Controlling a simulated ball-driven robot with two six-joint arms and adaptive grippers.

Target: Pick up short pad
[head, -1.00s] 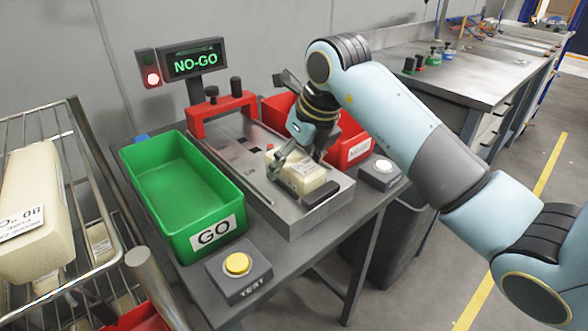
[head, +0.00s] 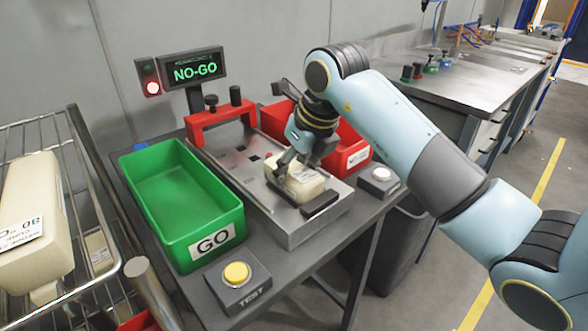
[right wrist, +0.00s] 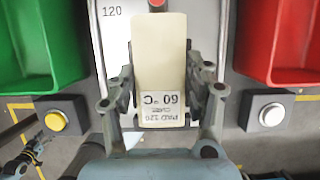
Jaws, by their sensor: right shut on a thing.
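The short pad (head: 302,182) is a cream block with a printed label, lying on the grey metal test fixture (head: 296,228). In the right wrist view the pad (right wrist: 158,55) lies between the fingers, its label reading PAD 120 and 60 °C. My right gripper (head: 292,170) is shut on the pad from above, with one finger on each side of it, as the right wrist view shows (right wrist: 160,92). The pad appears to be still at the fixture surface; its far end is partly hidden by the gripper.
A green GO bin (head: 180,200) stands left of the fixture, and a red bin (head: 352,140) stands right. A red gate (head: 222,116) spans the fixture's back. A NO-GO display (head: 195,70), yellow TEST button (head: 237,273) and white button (head: 381,175) are nearby. A wire rack (head: 60,240) stands left.

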